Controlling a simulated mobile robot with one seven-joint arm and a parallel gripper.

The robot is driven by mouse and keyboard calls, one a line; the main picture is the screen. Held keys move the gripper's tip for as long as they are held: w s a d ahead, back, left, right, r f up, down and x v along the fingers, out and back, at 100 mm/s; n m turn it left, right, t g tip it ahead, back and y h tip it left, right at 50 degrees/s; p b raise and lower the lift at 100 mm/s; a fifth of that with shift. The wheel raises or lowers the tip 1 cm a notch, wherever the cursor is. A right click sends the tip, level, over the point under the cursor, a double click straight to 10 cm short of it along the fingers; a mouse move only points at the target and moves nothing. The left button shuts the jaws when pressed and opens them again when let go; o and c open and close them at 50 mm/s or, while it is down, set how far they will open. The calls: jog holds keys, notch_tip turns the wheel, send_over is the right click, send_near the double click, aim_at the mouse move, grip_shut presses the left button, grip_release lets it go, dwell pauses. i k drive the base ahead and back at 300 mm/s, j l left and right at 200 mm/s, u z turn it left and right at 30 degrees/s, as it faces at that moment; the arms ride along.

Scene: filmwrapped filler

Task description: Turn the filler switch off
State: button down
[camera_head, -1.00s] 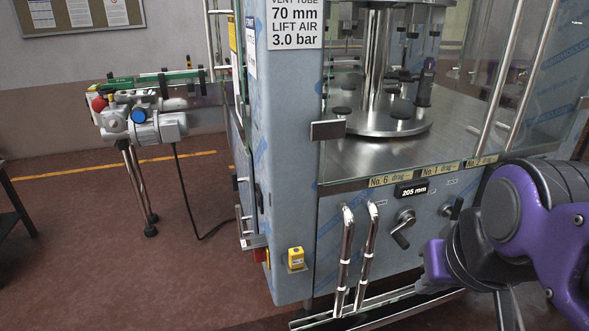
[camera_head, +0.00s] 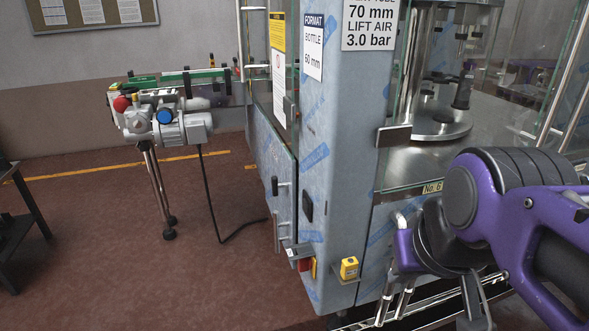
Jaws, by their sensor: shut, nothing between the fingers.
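The filler (camera_head: 335,140) is a grey-blue cabinet with glass guards, partly covered in printed protective film. A red-and-yellow fitting (camera_head: 306,266) sits low on its left side, partly behind a grey bracket. A small yellow box (camera_head: 349,268) is on the near corner, right of that fitting. A small black fitting (camera_head: 307,205) is higher on the side panel. I cannot tell which is the switch, or its setting. My purple and black arm fills the lower right, in front of the filler's front panel and right of these fittings. My gripper's fingertips do not show.
A motor unit on a stand (camera_head: 160,125) with a green conveyor is at the left, its black cable (camera_head: 212,205) on the floor. A dark table (camera_head: 22,225) is at the left edge. Red floor (camera_head: 120,265) lies open left of the filler.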

aim_at(304, 264)
jog(key=i+j, duration=0.2)
jog(key=j, duration=0.2)
jog(key=i+j, duration=0.15)
jog(key=j, duration=0.2)
jog(key=i+j+z, duration=0.4)
jog(key=k+l+u, duration=0.15)
jog(key=k+l, duration=0.15)
jog(key=k+l+u, duration=0.15)
jog(key=k, duration=0.3)
jog(key=k+l+u, duration=0.2)
jog(key=k+l, duration=0.05)
jog(key=k, duration=0.1)
